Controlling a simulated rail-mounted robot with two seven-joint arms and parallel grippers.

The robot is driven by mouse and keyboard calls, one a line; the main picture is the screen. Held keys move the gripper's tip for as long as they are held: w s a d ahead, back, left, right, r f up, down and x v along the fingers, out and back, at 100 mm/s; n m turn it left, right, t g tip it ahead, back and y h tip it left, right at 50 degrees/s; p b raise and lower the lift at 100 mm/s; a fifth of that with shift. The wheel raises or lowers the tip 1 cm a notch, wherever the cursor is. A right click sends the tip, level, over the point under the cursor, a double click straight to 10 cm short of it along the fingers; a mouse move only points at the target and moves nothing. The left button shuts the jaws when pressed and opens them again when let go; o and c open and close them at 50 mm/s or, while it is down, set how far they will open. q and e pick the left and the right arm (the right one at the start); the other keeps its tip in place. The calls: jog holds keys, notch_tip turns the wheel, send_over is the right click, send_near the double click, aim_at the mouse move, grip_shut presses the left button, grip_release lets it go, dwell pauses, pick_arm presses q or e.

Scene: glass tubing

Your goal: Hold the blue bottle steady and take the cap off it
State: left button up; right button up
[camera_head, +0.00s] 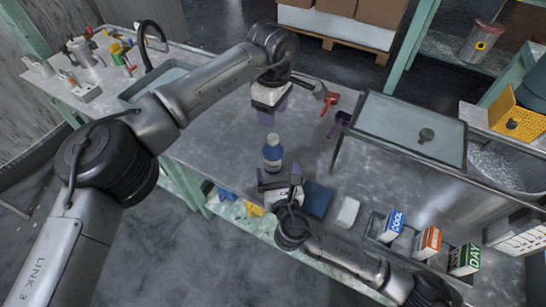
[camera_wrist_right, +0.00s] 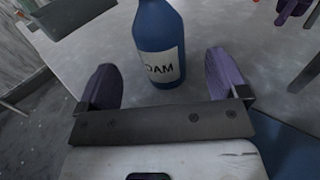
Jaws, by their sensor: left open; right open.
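The blue bottle (camera_head: 272,158) stands upright on the grey bench, with a pale cap (camera_head: 272,139) on top. In the right wrist view the bottle (camera_wrist_right: 158,30) shows a white label reading "OAM"; its top is cut off there. My right gripper (camera_head: 279,177) is open low on the near side of the bottle. In the wrist view its purple fingers (camera_wrist_right: 163,82) are spread, with the bottle ahead between their lines, apart from both. My left gripper (camera_head: 268,112) is open and points down, above and behind the bottle in the head view, clear of the cap.
A dark blue pad (camera_head: 317,200) and a white block (camera_head: 347,213) lie right of my right gripper. Several labelled boxes (camera_head: 431,242) stand along the near edge. A glass-topped case (camera_head: 412,128) is at right. Red (camera_head: 331,101) and purple (camera_head: 342,120) items lie behind the bottle.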

aim_at(273, 153)
jog(key=shift+w+a, duration=0.25)
jog(key=shift+w, duration=0.9)
jog(key=shift+w+a, duration=0.2)
jog(key=shift+w, duration=1)
jog(key=shift+w+a, duration=0.25)
jog(key=shift+w, duration=0.9)
